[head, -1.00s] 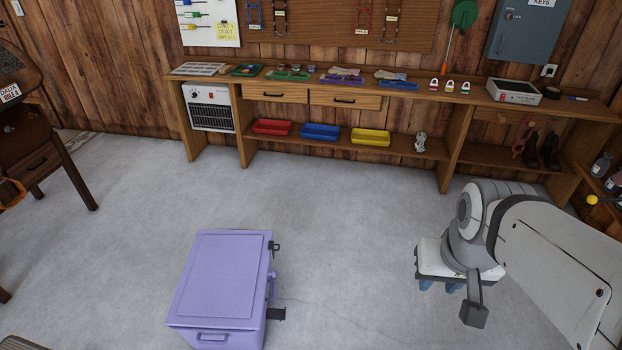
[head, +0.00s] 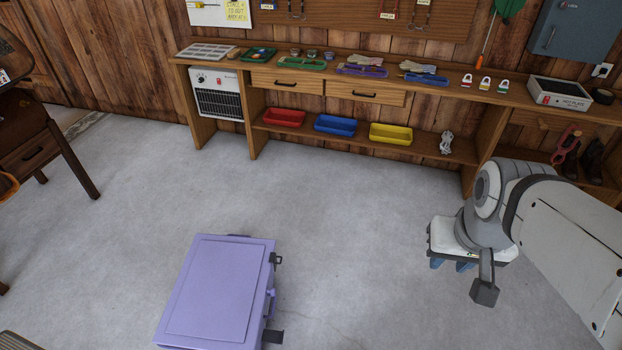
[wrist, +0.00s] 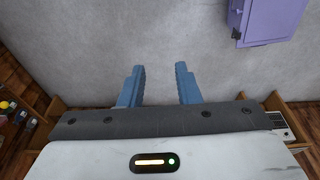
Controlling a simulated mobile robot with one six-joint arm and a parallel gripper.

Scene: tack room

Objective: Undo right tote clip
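A closed purple tote (head: 219,290) sits on the floor at the lower left of the head view, its front cut off by the frame edge. On its right side are a small dark upper clip (head: 278,259) and a dark lower clip (head: 272,337) that juts outward. A purple handle (head: 271,303) lies between them. In the wrist view part of the tote (wrist: 270,18) shows at upper right, with a dark clip (wrist: 265,38) along its edge. My gripper (wrist: 160,75) has its blue fingers apart and nothing between them. It points down over bare floor, right of the tote.
A wooden workbench (head: 440,90) runs along the back wall, with red (head: 283,118), blue (head: 335,125) and yellow (head: 391,134) trays on its lower shelf. A heater (head: 218,97) stands at its left end. A wooden desk (head: 40,145) is at left. The floor between tote and gripper is clear.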

